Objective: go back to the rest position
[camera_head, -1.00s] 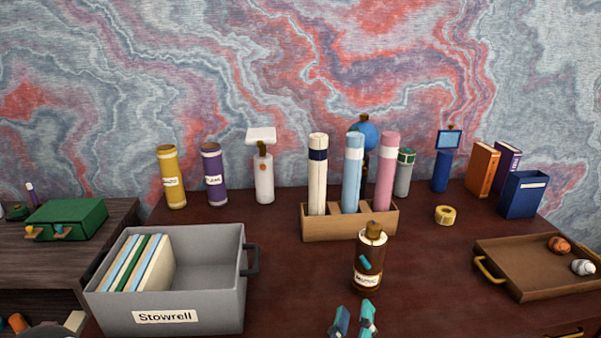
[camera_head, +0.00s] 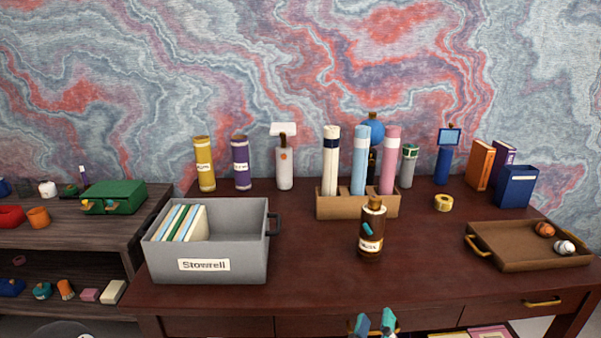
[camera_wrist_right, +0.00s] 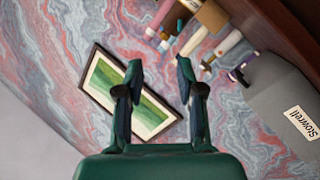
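My right gripper (camera_head: 375,322) shows at the bottom edge of the head view, in front of the desk and below the brown bottle. In the right wrist view, its two teal fingers (camera_wrist_right: 158,75) are spread apart with nothing between them. My left gripper is in neither view.
On the desk (camera_head: 320,268) are a grey Stowrell bin (camera_head: 225,266), a brown bottle (camera_head: 371,240), a wooden holder with rolls (camera_head: 345,207), tape (camera_head: 443,203) and a brown tray (camera_head: 520,250). A wooden shelf (camera_head: 60,237) stands left. The wrist view shows a framed picture (camera_wrist_right: 150,114).

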